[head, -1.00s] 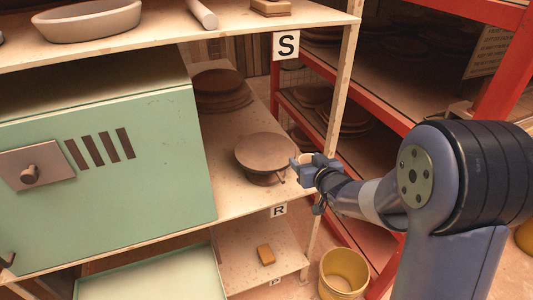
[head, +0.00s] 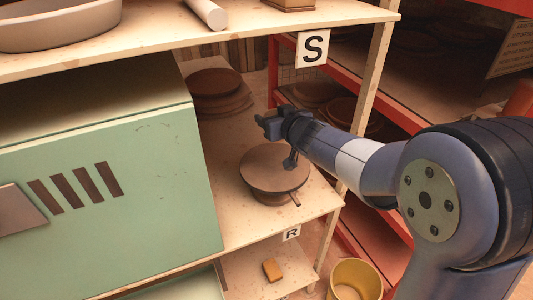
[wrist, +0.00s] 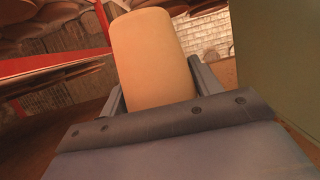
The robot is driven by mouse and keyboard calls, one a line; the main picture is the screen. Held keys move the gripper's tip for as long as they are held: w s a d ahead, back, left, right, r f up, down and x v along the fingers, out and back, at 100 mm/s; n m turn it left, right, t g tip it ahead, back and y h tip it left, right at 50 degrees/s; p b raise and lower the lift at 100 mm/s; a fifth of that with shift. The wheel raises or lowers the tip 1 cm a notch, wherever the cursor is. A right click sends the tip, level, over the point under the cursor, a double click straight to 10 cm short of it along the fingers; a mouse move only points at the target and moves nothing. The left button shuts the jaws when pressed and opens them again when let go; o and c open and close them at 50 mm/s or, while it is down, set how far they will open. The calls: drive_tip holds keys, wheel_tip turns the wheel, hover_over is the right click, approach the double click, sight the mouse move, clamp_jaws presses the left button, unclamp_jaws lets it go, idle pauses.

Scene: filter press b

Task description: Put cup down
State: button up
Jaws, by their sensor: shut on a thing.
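The tan cup (wrist: 155,60) stands between the fingers of my gripper (wrist: 155,92) in the wrist view, and the gripper is shut on it. In the head view my gripper (head: 268,124) is over the shelf, behind and above a round brown turntable (head: 274,166). The cup cannot be made out in the head view; the gripper seems to hide it. The shelf board (head: 235,215) bears the turntable, which has a small handle at its lower right.
A green cabinet (head: 130,210) stands left of the turntable. Stacked brown discs (head: 215,90) lie further back. A wooden post (head: 365,85) and red rack (head: 395,130) are on the right. An upper shelf (head: 180,42) overhangs. A yellow bucket (head: 355,280) stands below.

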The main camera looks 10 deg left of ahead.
drive_tip(key=f+b, duration=0.1)
drive_tip(key=f, duration=0.1)
drive_tip(key=f+b, duration=0.2)
drive_tip(key=f, duration=0.1)
drive_tip(key=shift+w+a+f+b, duration=0.15)
drive_tip(key=shift+w+f+b, duration=0.1)
drive_tip(key=shift+f+b, duration=0.8)
drive_tip(key=shift+f, duration=1.35)
drive_tip(key=shift+f, duration=0.15)
drive_tip(key=o, duration=1)
drive_tip(key=shift+s+r, duration=0.15)
drive_tip(key=shift+r, duration=0.05)
drive_tip(key=p+v, duration=0.1)
drive_tip(key=v, duration=1)
drive_tip(key=shift+s+d, duration=0.25)
drive_tip(key=shift+s, duration=0.05)
